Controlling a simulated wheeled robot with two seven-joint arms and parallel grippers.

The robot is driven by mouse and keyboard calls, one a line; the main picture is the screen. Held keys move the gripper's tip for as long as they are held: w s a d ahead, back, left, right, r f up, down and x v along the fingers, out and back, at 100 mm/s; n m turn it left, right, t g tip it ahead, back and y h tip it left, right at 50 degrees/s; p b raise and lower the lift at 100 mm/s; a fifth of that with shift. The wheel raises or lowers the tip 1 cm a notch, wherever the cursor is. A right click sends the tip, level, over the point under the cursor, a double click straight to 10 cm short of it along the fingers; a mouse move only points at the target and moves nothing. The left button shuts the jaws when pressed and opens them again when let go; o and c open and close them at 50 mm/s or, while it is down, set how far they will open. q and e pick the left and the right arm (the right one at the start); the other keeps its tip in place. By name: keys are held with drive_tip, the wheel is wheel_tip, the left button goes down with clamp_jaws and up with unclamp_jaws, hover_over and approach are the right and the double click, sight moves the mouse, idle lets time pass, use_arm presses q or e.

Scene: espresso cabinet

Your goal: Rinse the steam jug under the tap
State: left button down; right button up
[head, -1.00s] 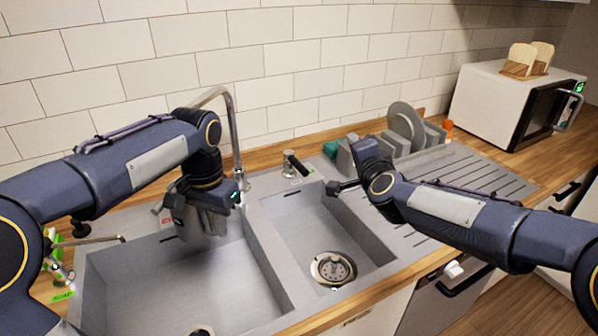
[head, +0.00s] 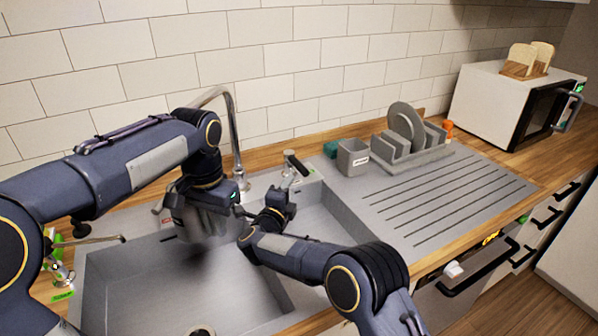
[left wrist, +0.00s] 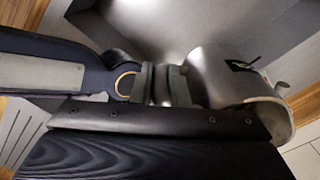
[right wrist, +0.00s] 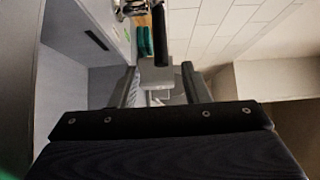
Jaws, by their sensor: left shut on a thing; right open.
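My left gripper (head: 222,194) is shut on the grey metal steam jug (head: 203,224) over the left basin. In the left wrist view the jug (left wrist: 222,75) lies beside the fingers (left wrist: 165,85), its pale rim towards the lower right. The tap (head: 234,130) arches behind my left arm, and its spout end is hidden. A lever with a black handle (head: 298,164) stands behind the right basin; a dark bar in the right wrist view (right wrist: 160,38) looks like this handle. My right gripper (right wrist: 160,92) is open, close to the jug's right side in the head view. I see no water.
The sink's right basin (head: 325,225) is partly covered by my right arm. A grey cup (head: 353,158), a plate rack (head: 405,150) and a green sponge (head: 330,149) stand at the back. The ribbed drainboard (head: 450,200) is clear. A soap dispenser (head: 60,270) is at left.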

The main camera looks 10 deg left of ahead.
sight(296, 163)
drive_tip(key=w, duration=0.6)
drive_tip(key=w+d, duration=0.1)
drive_tip(key=w, duration=0.2)
drive_tip(key=shift+w, duration=0.35)
clamp_jaws()
